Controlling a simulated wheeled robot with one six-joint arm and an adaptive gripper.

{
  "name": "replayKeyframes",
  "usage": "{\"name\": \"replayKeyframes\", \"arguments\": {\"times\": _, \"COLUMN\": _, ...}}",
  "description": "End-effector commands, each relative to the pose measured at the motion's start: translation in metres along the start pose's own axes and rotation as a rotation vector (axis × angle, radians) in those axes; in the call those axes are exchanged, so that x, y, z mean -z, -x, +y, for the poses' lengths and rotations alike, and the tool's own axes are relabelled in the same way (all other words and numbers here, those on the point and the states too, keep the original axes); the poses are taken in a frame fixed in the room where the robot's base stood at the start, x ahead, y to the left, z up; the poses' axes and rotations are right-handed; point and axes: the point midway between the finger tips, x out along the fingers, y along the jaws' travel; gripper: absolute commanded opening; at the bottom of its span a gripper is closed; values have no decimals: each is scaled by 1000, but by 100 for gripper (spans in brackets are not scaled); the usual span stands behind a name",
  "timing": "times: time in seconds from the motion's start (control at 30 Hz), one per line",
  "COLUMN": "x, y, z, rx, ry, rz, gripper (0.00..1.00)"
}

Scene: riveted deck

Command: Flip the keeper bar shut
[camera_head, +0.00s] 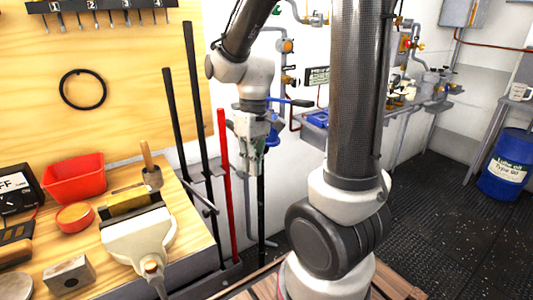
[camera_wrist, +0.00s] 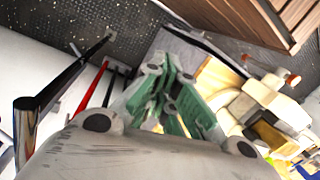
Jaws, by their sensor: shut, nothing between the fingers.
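The keeper bar looks to be the grey rod (camera_head: 197,195) at the wall rack in the head view. It slants down to the right in front of the black bars, and its end stands out from the rack near the red bar (camera_head: 226,185). I cannot tell exactly where it is hinged. My gripper (camera_head: 259,168) points down, shut and empty, to the right of the red bar and apart from the grey rod. In the wrist view my gripper's green-padded fingers (camera_wrist: 164,62) are closed together. A dark shiny bar (camera_wrist: 70,74) lies to their left, its near end close to the camera.
Two black bars (camera_head: 195,110) lean upright at the wall left of the red bar. A blue drum (camera_head: 505,165) stands far right. The deck between is open.

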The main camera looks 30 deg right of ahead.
Motion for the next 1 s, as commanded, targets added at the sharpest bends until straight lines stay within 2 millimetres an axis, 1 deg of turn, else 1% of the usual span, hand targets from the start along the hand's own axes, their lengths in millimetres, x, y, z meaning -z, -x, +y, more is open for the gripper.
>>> {"name": "replayKeyframes", "arguments": {"times": 0.03, "x": -7, "y": 8, "z": 0, "rx": -13, "ry": -27, "rz": 16, "gripper": 0}}
{"name": "replayKeyframes", "arguments": {"times": 0.2, "x": -28, "y": 27, "z": 3, "rx": -51, "ry": -122, "rz": 56, "gripper": 0}}
{"name": "replayKeyframes", "arguments": {"times": 0.4, "x": -42, "y": 39, "z": 5, "rx": -74, "ry": -173, "rz": 87, "gripper": 0}}
{"name": "replayKeyframes", "arguments": {"times": 0.57, "x": -45, "y": 41, "z": 5, "rx": -79, "ry": -187, "rz": 95, "gripper": 0}}
{"name": "replayKeyframes", "arguments": {"times": 1.0, "x": -44, "y": 40, "z": 5, "rx": -79, "ry": -186, "rz": 91, "gripper": 0}}
